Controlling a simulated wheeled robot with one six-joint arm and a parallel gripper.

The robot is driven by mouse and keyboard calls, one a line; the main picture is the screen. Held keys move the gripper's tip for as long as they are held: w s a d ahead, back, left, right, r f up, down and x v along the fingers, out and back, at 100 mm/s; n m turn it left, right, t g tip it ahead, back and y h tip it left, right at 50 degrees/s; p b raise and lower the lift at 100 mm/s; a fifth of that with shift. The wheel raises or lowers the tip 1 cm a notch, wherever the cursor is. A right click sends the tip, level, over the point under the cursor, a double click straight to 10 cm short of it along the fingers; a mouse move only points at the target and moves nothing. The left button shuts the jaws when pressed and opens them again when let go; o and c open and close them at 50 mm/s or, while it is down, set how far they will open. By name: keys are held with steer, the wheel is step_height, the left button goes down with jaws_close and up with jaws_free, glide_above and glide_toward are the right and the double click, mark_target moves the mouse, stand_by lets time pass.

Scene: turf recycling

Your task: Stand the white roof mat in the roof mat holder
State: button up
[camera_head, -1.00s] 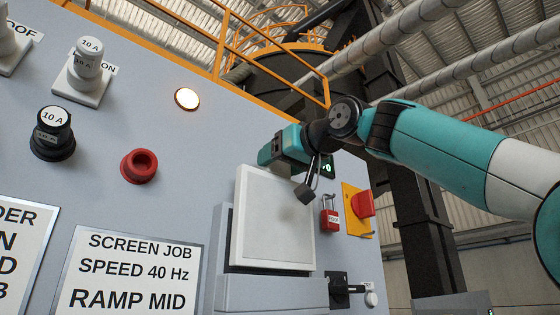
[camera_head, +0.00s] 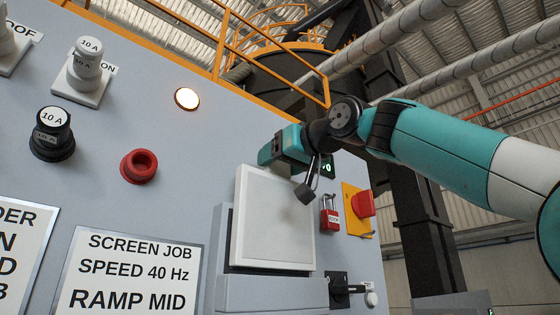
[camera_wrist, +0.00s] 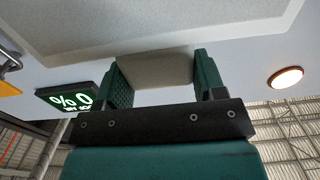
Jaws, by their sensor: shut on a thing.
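The white roof mat (camera_head: 274,220) is a pale square panel, standing nearly upright in the head view. Its pale underside (camera_wrist: 150,22) fills the top of the wrist view. My gripper (camera_wrist: 157,66) is shut on a beige tab-like part at the mat's edge, one green finger on each side. In the head view my gripper (camera_head: 284,160) is at the mat's top edge, fingers mostly hidden. The grey roof mat holder (camera_head: 270,293) is on the panel around the mat's lower and left sides. I cannot tell whether the mat's bottom edge rests in it.
A red padlock (camera_head: 330,214) and a red switch on a yellow plate (camera_head: 362,204) are just right of the mat. A black rotary switch (camera_head: 342,290) is at lower right. A red button (camera_head: 139,166) and lit lamp (camera_head: 187,98) are to the left.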

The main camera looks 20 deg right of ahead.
mark_target(281, 190)
steer(key=shift+f+b, duration=2.85)
steer(key=shift+f, duration=0.25)
steer(key=o, duration=1.2)
steer(key=shift+o, duration=0.2)
